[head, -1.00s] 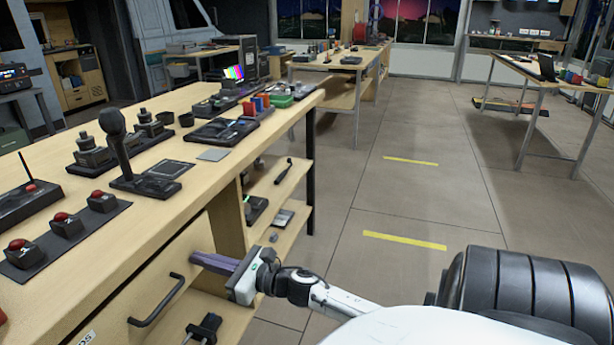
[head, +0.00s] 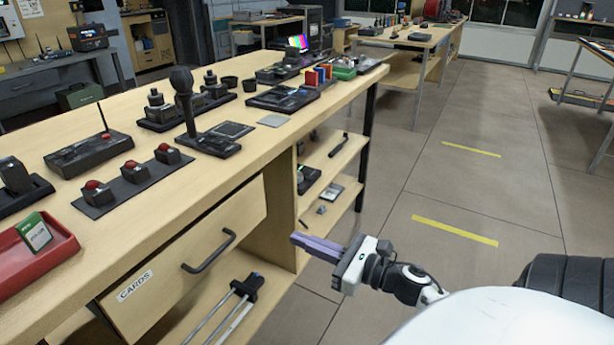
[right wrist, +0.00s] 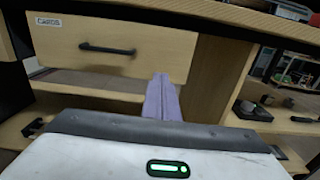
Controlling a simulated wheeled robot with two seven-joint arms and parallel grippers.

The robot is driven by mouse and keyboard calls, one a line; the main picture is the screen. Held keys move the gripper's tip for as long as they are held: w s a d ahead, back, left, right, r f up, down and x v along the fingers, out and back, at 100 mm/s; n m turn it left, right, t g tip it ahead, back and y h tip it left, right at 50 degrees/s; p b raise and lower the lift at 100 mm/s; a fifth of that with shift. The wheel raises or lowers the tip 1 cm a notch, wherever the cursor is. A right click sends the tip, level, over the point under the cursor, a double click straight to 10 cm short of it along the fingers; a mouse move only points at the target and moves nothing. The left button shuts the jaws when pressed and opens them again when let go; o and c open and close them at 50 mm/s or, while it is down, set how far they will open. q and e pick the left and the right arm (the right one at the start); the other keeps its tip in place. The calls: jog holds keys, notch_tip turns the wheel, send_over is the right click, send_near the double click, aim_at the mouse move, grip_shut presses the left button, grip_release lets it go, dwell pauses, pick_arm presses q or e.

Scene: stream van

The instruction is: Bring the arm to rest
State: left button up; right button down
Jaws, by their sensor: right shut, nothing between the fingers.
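My right gripper (head: 318,247) reaches in from the lower right in the head view, in front of the workbench and to the right of the drawer handle. Its purple-grey fingers (right wrist: 162,100) are shut together with nothing between them, as the right wrist view also shows. They are apart from the dark handle (head: 209,251) of the drawer (head: 180,270) labelled CARDS, which looks closed. My left gripper is not in view.
The floor (head: 400,260) to the right is clear.

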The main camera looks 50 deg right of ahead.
jog(key=shift+s+d, duration=0.1)
jog(key=shift+s, duration=0.2)
